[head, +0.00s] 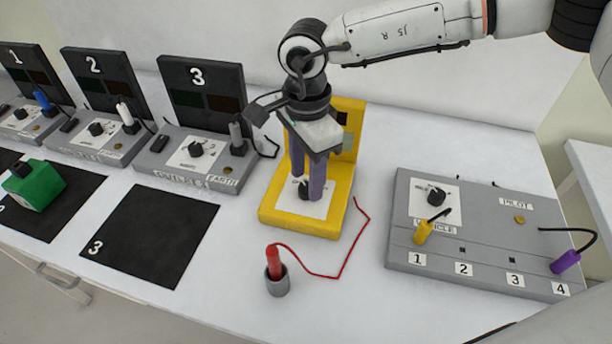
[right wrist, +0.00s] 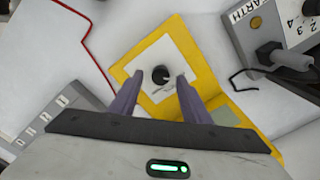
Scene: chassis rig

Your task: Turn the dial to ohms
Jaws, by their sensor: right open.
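The yellow meter (head: 297,221) stands mid-table with a white face plate and a black dial. In the head view the dial (head: 304,190) is partly hidden behind my right gripper's fingers. My right gripper (head: 307,190) points down over the face plate. In the right wrist view the dial (right wrist: 161,74) shows whole on the yellow meter (right wrist: 133,64), between and slightly beyond the fingertips of my right gripper (right wrist: 157,85). The fingers are apart with nothing between them, one on each side of the dial. The dial's markings are too small to read. My left gripper is not in view.
A red probe (head: 273,262) stands in a grey cup (head: 278,284), its red lead running toward the meter. A grey panel (head: 400,240) with yellow and purple plugs is at right. Several numbered stations and black mats (head: 150,235) are at left, with a green block (head: 38,186).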

